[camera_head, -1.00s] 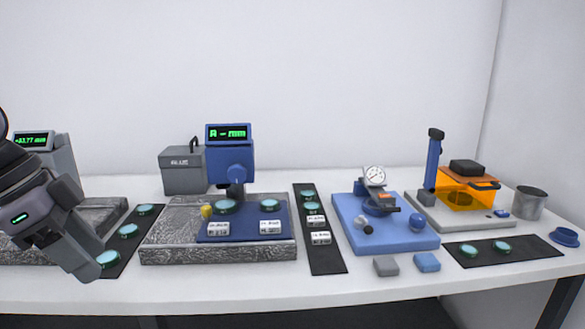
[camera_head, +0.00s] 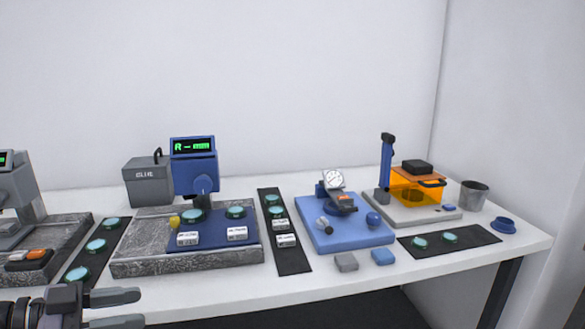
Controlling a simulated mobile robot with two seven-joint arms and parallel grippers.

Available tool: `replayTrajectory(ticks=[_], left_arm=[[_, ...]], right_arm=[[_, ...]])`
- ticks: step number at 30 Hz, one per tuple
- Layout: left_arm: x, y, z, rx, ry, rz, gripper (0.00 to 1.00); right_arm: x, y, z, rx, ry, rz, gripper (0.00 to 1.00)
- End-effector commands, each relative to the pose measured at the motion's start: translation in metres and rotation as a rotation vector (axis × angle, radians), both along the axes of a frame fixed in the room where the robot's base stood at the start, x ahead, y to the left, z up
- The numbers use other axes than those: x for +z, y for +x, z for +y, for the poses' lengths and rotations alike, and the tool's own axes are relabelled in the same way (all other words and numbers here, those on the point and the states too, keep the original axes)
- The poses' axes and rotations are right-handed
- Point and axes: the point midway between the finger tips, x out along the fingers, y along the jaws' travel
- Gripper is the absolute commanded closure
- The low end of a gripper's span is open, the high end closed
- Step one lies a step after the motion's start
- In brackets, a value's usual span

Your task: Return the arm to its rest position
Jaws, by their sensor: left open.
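My left gripper (camera_head: 118,308) shows at the bottom left, in front of the table's front edge. Its two grey fingers point right, are apart, and hold nothing between them. It is clear of the things on the table. The rest of my left arm is mostly cut off by the frame's bottom left corner. My right gripper does not show.
The white table (camera_head: 220,288) carries a blue display instrument (camera_head: 193,160) on a granite plate (camera_head: 130,262), a grey box (camera_head: 146,183), a dial gauge on a blue base (camera_head: 350,238), an orange enclosure (camera_head: 415,190) and a metal cup (camera_head: 473,195). Dark mats hold teal discs.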

Motion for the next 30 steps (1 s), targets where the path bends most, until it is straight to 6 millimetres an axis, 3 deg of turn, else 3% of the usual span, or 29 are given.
replayTrajectory(ticks=[8, 14, 20, 24, 30], left_arm=[[-0.054, 0.001, -0.001, 0.262, -0.110, -0.090, 0.51], [-0.105, -0.013, -0.004, 0.465, -0.098, -0.063, 0.51], [-0.161, -0.044, -0.019, 0.634, -0.035, 0.043, 0.51], [-0.198, -0.073, -0.039, 0.713, 0.027, 0.154, 0.51], [-0.234, -0.112, -0.073, 0.752, 0.101, 0.308, 0.51]], right_arm=[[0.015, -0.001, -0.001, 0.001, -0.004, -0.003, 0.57], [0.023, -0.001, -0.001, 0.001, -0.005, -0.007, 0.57], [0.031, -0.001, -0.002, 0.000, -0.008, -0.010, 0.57], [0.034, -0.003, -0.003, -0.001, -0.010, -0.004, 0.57], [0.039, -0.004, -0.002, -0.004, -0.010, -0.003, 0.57]])
